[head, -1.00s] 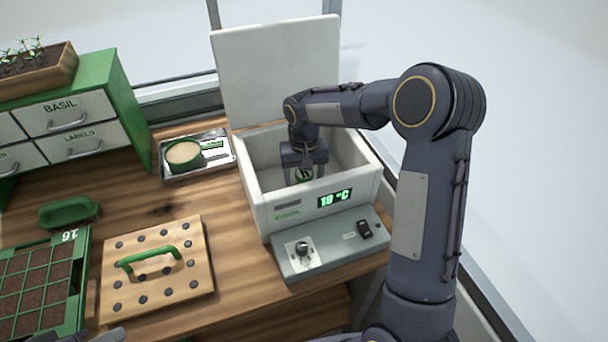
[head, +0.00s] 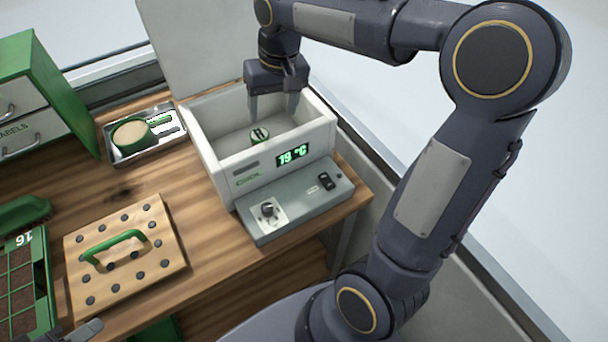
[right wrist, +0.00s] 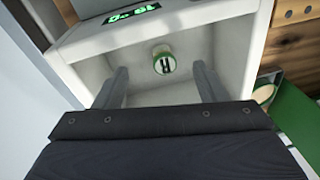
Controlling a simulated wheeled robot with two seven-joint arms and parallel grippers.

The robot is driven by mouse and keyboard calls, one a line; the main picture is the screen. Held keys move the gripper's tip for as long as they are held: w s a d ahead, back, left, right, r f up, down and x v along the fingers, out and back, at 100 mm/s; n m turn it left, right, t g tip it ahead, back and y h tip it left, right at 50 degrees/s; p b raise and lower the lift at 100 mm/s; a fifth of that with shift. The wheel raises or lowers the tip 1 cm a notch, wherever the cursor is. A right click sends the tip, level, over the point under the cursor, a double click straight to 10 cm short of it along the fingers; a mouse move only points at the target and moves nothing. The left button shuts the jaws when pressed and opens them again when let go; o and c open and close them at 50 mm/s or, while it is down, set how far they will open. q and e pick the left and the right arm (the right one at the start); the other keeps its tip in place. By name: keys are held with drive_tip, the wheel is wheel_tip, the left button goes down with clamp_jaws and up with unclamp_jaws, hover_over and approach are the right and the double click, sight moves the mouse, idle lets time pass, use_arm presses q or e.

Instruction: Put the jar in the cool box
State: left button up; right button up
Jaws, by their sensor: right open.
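The jar (head: 260,136), with a green and white lid marked in dark, stands inside the white cool box (head: 213,153), near its front wall. The jar also shows in the right wrist view (right wrist: 163,60), beyond and between my fingers. The cool box lid (head: 190,40) is raised open at the back. My right gripper (head: 273,115) is open and empty above the box, its fingertips apart from the jar. Most of the jar's body is hidden by the front wall. At the lower left edge of the head view, part of my left gripper (head: 85,332) shows.
A control panel (head: 295,200) with a knob and switch sits before the box, whose display reads 19 °C. A metal tray (head: 117,150) with a round green-rimmed container stands left. A pegged board (head: 165,262) and seed tray (head: 45,310) lie nearer.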

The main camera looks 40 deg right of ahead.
drive_tip(key=s+a+f+t+y, duration=0.1)
drive_tip(key=s+a+f+t, duration=0.1)
drive_tip(key=s, duration=0.8)
drive_tip(key=s+a+f+t+y, duration=0.1)
drive_tip(key=s+a+f+t, duration=0.1)
drive_tip(key=s, duration=0.9)
drive_tip(key=shift+a+n+y, duration=0.2)
drive_tip(key=shift+n+y, duration=0.1)
drive_tip(key=shift+n, duration=0.1)
drive_tip(key=shift+c, duration=0.2)
